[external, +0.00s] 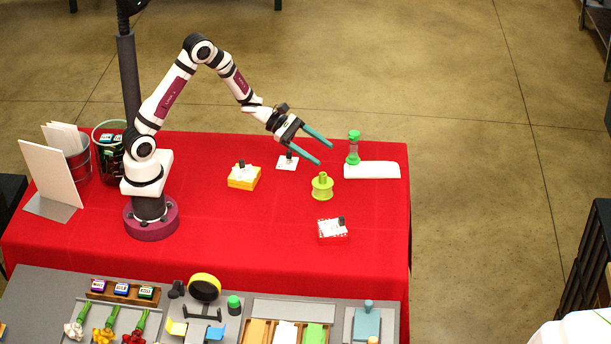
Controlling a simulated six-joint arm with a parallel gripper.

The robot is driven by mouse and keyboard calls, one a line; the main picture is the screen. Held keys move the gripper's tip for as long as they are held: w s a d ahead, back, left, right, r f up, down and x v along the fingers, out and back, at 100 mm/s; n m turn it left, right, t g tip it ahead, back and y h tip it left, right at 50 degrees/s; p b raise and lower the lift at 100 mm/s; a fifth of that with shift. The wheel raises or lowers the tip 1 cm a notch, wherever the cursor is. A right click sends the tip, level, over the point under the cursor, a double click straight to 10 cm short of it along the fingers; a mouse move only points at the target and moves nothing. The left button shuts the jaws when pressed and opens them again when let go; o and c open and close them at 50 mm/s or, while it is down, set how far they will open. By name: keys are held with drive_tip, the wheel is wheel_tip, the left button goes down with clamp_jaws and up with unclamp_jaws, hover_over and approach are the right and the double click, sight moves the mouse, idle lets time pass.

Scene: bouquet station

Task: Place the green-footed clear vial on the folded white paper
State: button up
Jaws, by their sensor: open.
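The clear vial (353,149) stands upright at the back right of the red table, with green at its top and its foot. The folded white paper (378,171) lies at the right table edge. The vial's foot meets the paper's left end in the picture; I cannot tell whether it rests on the paper or stands just behind it. My gripper (326,154) is open, with its two teal fingers spread and nothing visible between them. It is to the left of the vial, apart from it, above the table.
A lime-green spool-shaped piece (322,187) stands below my gripper. A yellow box (244,178), a white card (287,162) and a red box (333,231) are nearby. Buckets and a white board (50,175) stand at the left. A grey bench (255,287) runs along the front.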

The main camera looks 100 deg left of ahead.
drive_tip(key=s+d+r+m+g+h, duration=0.2)
drive_tip(key=s+d+r+m+g, duration=0.15)
drive_tip(key=s+d+m, duration=0.55)
drive_tip(key=s+d+r+m+g+h, duration=0.2)
drive_tip(key=s+d+m+g, duration=0.4)
drive_tip(key=d, duration=0.4)
drive_tip(key=s+d+m+g+y, duration=0.1)
drive_tip(key=s+m+g+y, duration=0.2)
drive_tip(key=s+m, duration=0.6)
drive_tip(key=s+a+m+y, duration=0.7)
drive_tip(key=s+a+m, duration=0.2)
drive_tip(key=s, duration=0.1)
drive_tip(key=shift+s+a+y, duration=0.2)
drive_tip(key=shift+a+y, duration=0.2)
